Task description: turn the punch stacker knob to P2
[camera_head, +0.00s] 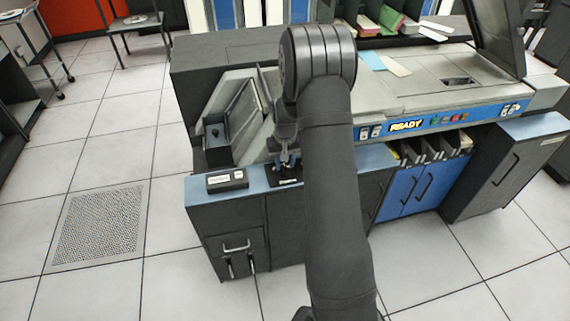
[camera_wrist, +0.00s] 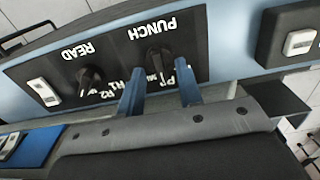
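The punch knob (camera_wrist: 157,61) is a black knob on a black panel under the word PUNCH, which appears upside down in the wrist view. My gripper (camera_wrist: 160,69) is open, its two blue fingers apart with the punch knob between their tips; I cannot tell whether they touch it. Small position labels by the knob are partly hidden, so its setting is unclear. A similar read knob (camera_wrist: 91,78) sits to the left under READ. In the head view, my gripper (camera_head: 285,160) is over the dark panel (camera_head: 284,173) and the knobs are too small to make out.
A white switch (camera_wrist: 43,92) sits left of the read knob. A black box with a white button (camera_wrist: 299,42) stands right of the panel; it also shows in the head view (camera_head: 227,180). The grey card machine (camera_head: 425,85) with a READY sign rises behind the blue ledge.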

